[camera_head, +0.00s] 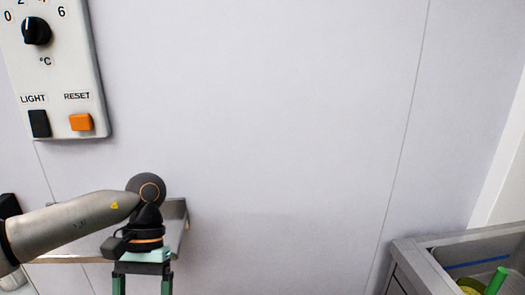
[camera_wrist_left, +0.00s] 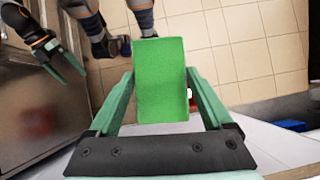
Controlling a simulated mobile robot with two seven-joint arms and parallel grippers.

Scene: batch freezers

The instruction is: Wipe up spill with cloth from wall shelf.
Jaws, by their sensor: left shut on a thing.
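A green cloth (camera_wrist_left: 160,80), looking like a flat rectangular block, is between the fingers of my left gripper (camera_wrist_left: 160,110) in the left wrist view. The gripper is shut on it. In the head view my left gripper (camera_head: 142,287) points down in front of the metal wall shelf (camera_head: 181,230); its fingertips and the cloth are cut off by the bottom edge. My right gripper (camera_wrist_left: 68,66) shows at the upper left of the left wrist view, its green fingers apart and nothing seen between them. No spill is in view.
A control panel (camera_head: 70,60) with a dial and two buttons hangs on the wall above the shelf. A metal counter or sink (camera_head: 410,262) with a green-handled item (camera_head: 495,282) stands at lower right. The tiled floor (camera_wrist_left: 235,50) shows below, with a metal surface (camera_wrist_left: 30,110) at left.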

